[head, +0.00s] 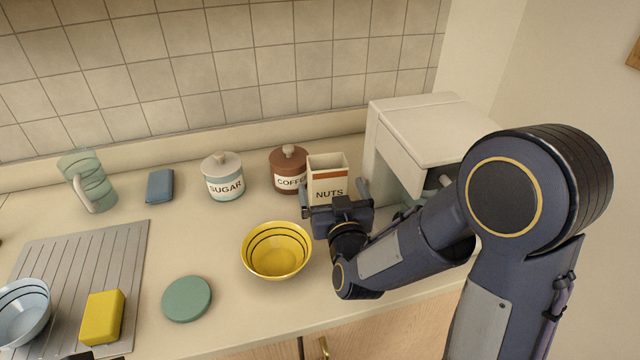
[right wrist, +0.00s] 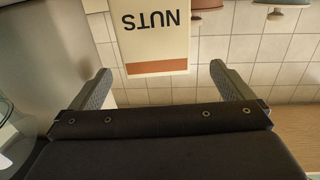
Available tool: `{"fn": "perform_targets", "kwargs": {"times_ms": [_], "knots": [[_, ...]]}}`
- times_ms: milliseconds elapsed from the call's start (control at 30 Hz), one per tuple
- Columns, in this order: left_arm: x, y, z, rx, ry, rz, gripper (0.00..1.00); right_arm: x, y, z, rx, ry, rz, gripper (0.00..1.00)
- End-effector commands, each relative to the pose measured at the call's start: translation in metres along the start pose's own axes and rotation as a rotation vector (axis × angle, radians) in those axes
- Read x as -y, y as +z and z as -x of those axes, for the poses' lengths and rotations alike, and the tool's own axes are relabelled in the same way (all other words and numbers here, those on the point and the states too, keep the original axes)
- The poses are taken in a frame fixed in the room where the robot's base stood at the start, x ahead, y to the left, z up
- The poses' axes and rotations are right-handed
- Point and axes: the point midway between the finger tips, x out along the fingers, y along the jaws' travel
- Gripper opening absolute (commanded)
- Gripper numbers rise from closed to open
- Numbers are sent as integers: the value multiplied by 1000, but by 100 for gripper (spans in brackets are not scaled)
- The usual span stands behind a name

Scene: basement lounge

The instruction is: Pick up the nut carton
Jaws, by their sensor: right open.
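The nut carton (head: 328,178) is a cream box with an orange-brown band and the word NUTS. It stands upright on the counter near the wall, between the coffee jar and a white box-shaped unit. My right gripper (head: 335,192) is open right in front of it, with a finger to each side in the head view. In the right wrist view the carton (right wrist: 152,35) appears upside down, ahead of and between the open fingers (right wrist: 165,88), with no visible contact. The carton's lower part is hidden behind my gripper in the head view. My left gripper is not clearly in view.
The coffee jar (head: 287,170) stands close left of the carton, the sugar jar (head: 223,178) farther left. The white unit (head: 430,130) is close on the right. A yellow bowl (head: 276,250) sits in front, left of my wrist. A green disc (head: 187,298) lies nearer the front.

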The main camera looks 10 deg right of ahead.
Motion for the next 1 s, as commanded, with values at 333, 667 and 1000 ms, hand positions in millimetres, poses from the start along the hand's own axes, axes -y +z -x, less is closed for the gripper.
{"fn": "perform_targets", "kwargs": {"times_ms": [333, 667, 1000], "knots": [[-4, -4, 8, -1, 0, 0, 0, -1, -3, -33, -13, 5, 11, 100], [-9, -10, 20, -1, 0, 0, 0, -6, -3, -76, -13, 3, 10, 100], [-9, -10, 20, -1, 0, 0, 0, -5, -2, -78, -13, 2, 9, 91]]}}
